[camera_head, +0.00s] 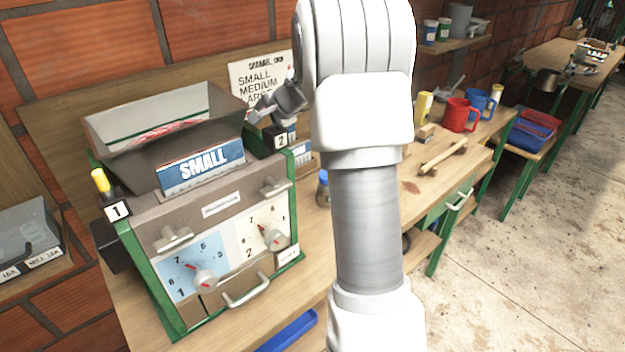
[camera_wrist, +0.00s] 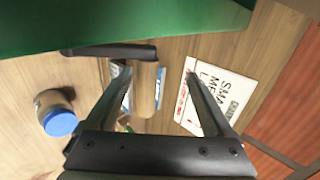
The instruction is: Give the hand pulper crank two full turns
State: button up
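In the wrist view, the crank shows as a dark arm (camera_wrist: 108,51) with a wooden grip (camera_wrist: 147,88) at its end. My gripper (camera_wrist: 159,74) is open, with a wide gap between its two dark fingers. The wooden grip appears between the fingers, nearer the left one; I cannot tell whether it touches that finger. The green panel (camera_wrist: 120,22) is at the top of this view. In the head view, the pulper machine (camera_head: 215,208) stands on the bench, with a grey hopper marked SMALL (camera_head: 201,168). I cannot make out the crank there; my arm covers much of the middle.
A sign (camera_head: 255,80) stands behind the machine. A blue-lidded jar (camera_wrist: 60,120) shows in the wrist view. A yellow cup (camera_head: 423,106), red mug (camera_head: 459,115) and blue mug (camera_head: 481,101) stand farther along the bench. Clear concrete floor (camera_head: 545,220) lies to the right.

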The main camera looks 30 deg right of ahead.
jog(key=shift+f, duration=0.15)
jog(key=shift+s+d, duration=0.1)
jog(key=shift+s, duration=0.05)
jog(key=p+v, duration=0.1)
jog(key=v, duration=0.8)
jog(key=shift+s+r, duration=0.25)
jog(key=shift+s, duration=0.05)
jog(key=shift+s+d, duration=0.1)
dwell(0.4)
